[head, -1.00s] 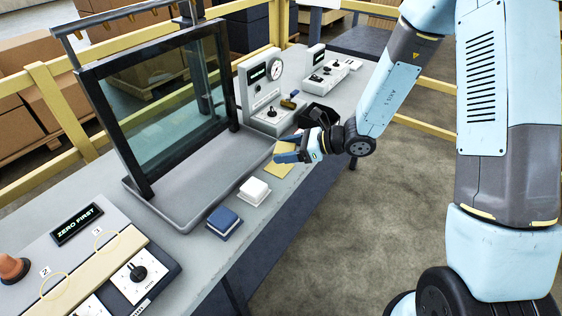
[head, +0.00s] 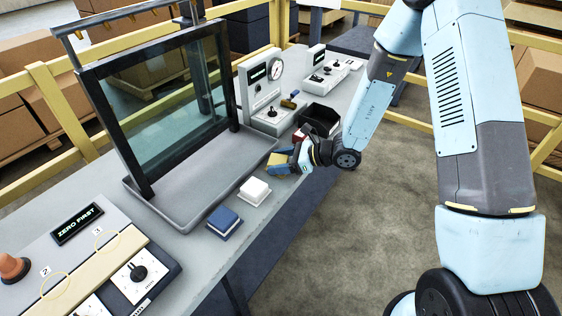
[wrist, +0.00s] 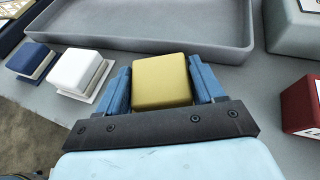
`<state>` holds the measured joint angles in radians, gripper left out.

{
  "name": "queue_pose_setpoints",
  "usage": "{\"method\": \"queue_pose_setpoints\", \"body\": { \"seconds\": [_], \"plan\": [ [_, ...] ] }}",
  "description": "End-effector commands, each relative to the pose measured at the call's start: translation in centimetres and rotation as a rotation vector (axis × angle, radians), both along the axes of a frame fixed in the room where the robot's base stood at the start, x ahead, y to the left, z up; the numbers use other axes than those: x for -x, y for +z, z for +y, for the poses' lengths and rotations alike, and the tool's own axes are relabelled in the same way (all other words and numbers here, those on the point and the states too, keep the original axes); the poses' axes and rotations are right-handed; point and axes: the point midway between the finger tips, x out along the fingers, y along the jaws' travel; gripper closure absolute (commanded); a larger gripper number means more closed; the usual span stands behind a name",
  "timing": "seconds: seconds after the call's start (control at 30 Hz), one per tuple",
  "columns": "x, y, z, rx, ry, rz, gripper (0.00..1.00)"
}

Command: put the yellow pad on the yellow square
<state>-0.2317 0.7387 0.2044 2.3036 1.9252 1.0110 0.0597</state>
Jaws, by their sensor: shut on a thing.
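The yellow pad (wrist: 161,82) sits between the two blue fingers of my gripper (wrist: 160,72) in the wrist view, with a finger against each side. In the head view the yellow pad (head: 277,159) is at the tip of my gripper (head: 282,160), low over the table beside the tray's right end. The yellow square is not clearly visible now; the pad and fingers cover that spot. I cannot tell whether the pad touches the table.
A white pad (head: 255,190) and a blue pad (head: 223,221) stand on their squares nearer the front. A grey tray (head: 180,215) with a glass panel lies left. A red block (wrist: 303,104), a black bin (head: 320,118) and a gauge box (head: 262,85) stand close by.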

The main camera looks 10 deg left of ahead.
Motion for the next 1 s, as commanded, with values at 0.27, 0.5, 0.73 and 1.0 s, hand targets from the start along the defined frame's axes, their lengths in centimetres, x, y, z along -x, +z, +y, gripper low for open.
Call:
{"method": "queue_pose_setpoints", "body": {
  "seconds": [0.27,0.5,0.73,1.0],
  "plan": [
    [0.0,-0.2,0.0,0.001,0.000,0.001,0.21],
    [0.0,-0.2,-0.1,0.001,-0.001,0.001,0.07],
    [0.0,0.0,-0.1,0.001,-0.001,0.000,0.07],
    [-0.1,1.6,-3.8,0.001,-0.005,-0.002,0.07]
  ]
}}
